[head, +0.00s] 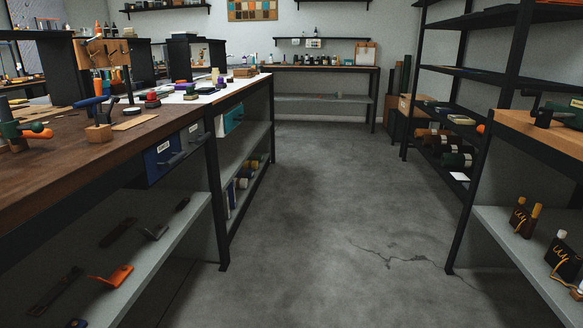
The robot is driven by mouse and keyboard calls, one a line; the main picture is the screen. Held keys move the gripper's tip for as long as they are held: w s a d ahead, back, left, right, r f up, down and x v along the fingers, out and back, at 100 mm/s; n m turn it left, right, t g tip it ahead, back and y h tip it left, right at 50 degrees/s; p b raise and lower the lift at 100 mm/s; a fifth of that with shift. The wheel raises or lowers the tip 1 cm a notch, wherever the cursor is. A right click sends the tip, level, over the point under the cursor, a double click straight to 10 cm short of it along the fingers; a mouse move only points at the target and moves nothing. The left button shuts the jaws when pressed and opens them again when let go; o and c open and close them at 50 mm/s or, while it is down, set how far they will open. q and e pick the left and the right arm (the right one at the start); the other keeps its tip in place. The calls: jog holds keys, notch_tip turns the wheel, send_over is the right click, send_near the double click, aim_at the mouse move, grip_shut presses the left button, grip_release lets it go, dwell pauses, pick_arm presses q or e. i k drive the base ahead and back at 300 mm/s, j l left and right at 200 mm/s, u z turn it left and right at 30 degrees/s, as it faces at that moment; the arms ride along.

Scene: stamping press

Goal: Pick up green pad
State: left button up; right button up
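I cannot make out a green pad for certain. Small coloured items, among them a purple block (181,86), stand on the light-topped part of the left bench (262,79), too small to tell apart. A dark green item (437,104) lies on the right rack, its kind unclear. Neither of my grippers shows in the head view.
A wooden workbench (60,165) with tools and lower shelves runs along the left. A black rack (480,75) and another wooden bench (540,132) stand at the right. A low bench (320,68) is at the back wall. The concrete floor (320,200) between is clear.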

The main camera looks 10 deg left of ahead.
aim_at(191, 96)
jog(key=i+u, duration=0.2)
jog(key=i, duration=1.95)
